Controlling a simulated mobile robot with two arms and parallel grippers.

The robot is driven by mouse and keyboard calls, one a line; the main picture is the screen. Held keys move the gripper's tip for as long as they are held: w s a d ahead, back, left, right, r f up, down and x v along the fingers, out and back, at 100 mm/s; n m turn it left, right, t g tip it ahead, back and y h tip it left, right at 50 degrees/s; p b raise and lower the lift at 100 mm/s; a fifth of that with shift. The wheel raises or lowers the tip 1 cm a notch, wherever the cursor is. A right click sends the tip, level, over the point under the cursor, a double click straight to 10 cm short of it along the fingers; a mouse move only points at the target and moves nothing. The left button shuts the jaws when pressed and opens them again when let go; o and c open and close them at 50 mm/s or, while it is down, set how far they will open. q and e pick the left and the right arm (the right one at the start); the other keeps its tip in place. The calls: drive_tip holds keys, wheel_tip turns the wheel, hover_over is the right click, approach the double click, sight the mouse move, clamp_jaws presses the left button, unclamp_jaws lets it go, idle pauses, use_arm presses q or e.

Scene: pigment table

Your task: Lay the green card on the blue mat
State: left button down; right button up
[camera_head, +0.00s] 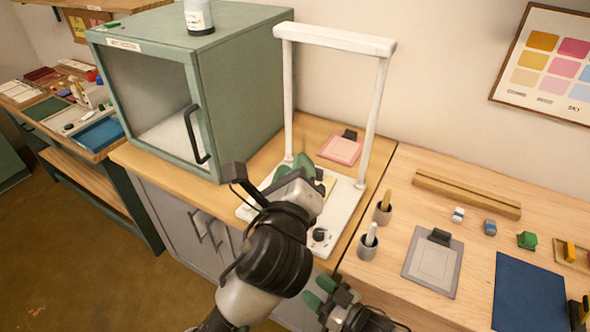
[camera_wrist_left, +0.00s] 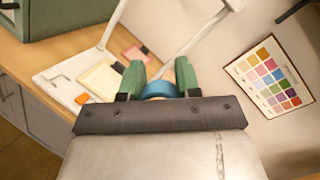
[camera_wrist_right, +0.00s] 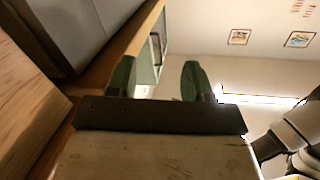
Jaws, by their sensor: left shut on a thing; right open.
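The blue mat (camera_head: 528,292) lies flat on the wooden table at the right, its visible part bare. I cannot make out a green card on the benches near me. My left gripper (camera_head: 304,166) is above the white stand. In the left wrist view its green fingers (camera_wrist_left: 158,78) are shut on a rounded blue thing (camera_wrist_left: 158,90), mostly hidden by the gripper; I cannot tell what it is. My right gripper (camera_head: 320,291) is open and empty, low at the bench front; its spread fingers show in the right wrist view (camera_wrist_right: 156,80).
The white stand (camera_head: 345,212) has an upright frame (camera_head: 370,125). A pink card (camera_head: 338,150) with a black clip lies behind. A yellowish card (camera_wrist_left: 103,78) lies on the stand. A grey card (camera_head: 418,272), two cups (camera_head: 368,252) and a green block (camera_head: 527,240) stand left of or behind the mat.

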drive_tip(key=s+d+f+m+g+h, duration=0.1)
drive_tip(key=s+d+f+h, duration=0.25)
drive_tip(key=f, duration=0.45)
drive_tip(key=s+d+f+m+g+h, duration=0.1)
drive_tip(key=s+d+f+g+h, duration=0.2)
drive_tip(key=f, duration=0.4)
drive_tip(key=s+d+f+m+h, duration=0.25)
drive_tip(key=s+d+f, duration=0.2)
drive_tip(key=f, duration=0.35)
drive_tip(key=s+d+f+g+h, duration=0.2)
drive_tip(key=s+f, duration=0.3)
drive_tip(key=s, duration=0.7)
drive_tip(key=s+d+f+g+h, duration=0.1)
drive_tip(key=s+f+g, duration=0.4)
drive_tip(key=s, duration=0.7)
drive_tip(key=shift+s+d+f+h, duration=0.35)
drive_tip(key=shift+s+d+h, duration=0.05)
drive_tip(key=shift+d, duration=0.2)
